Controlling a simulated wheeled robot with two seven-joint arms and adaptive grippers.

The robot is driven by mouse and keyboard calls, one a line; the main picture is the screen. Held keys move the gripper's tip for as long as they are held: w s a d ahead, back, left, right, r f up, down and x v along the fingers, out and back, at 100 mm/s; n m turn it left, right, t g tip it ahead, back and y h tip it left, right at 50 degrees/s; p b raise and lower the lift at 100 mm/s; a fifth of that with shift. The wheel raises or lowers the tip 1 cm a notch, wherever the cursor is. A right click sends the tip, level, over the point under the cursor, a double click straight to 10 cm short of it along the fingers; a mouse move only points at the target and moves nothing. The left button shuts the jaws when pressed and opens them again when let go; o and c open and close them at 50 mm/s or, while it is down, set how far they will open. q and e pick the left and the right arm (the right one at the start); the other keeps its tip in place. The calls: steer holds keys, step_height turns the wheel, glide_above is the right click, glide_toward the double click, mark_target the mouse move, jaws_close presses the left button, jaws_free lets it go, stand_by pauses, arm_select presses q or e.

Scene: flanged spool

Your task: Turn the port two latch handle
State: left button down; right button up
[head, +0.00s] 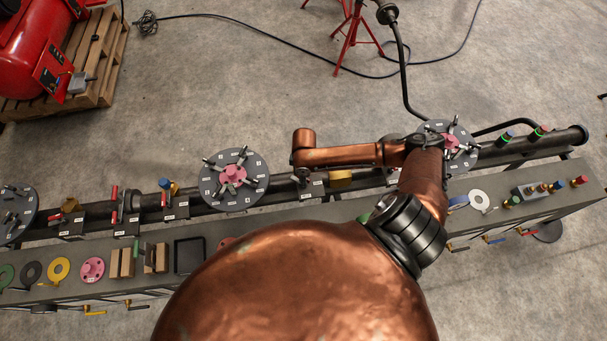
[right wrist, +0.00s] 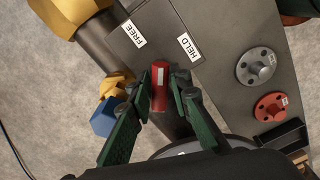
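A red latch handle (right wrist: 160,88) with a pale mark on it stands up between the green fingers of my right gripper (right wrist: 165,77) in the right wrist view. A dark plate (right wrist: 165,40) with the labels FREE and HELD lies just beyond the handle. In the head view the plate (head: 312,189) shows beside the pipe, while my copper right arm hides the handle and most of the gripper. No port number can be read. My left gripper is not in view.
A long dark pipe (head: 380,178) with round grey flanges (head: 207,182) runs beside a narrow bench (head: 330,210) of loose discs and blocks. A yellow fitting (head: 341,179) sits right of the plate. A red tripod stand (head: 352,30) and red machine (head: 30,40) stand behind.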

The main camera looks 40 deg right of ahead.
steer(key=shift+r+n+p, duration=0.3)
steer(key=shift+n+p, duration=0.1)
steer(key=shift+n, duration=0.1)
steer(key=shift+n+p, duration=0.6)
steer(key=shift+n, duration=0.6)
steer(key=n+p, duration=0.1)
steer(key=n, duration=0.3)
steer(key=shift+n+p, duration=0.3)
steer(key=r+m+p, duration=0.1)
steer(key=m+p, duration=0.1)
steer(key=p, duration=0.2)
steer(key=shift+w+r+m, duration=0.1)
steer(key=shift+r+m, duration=0.05)
steer(key=shift+m, duration=0.15)
steer(key=shift+r+p, duration=0.75)
steer(key=shift+r, duration=0.05)
steer(key=shift+r+b, duration=0.45)
steer(key=shift+r, duration=1.4)
steer(key=shift+o, duration=0.6)
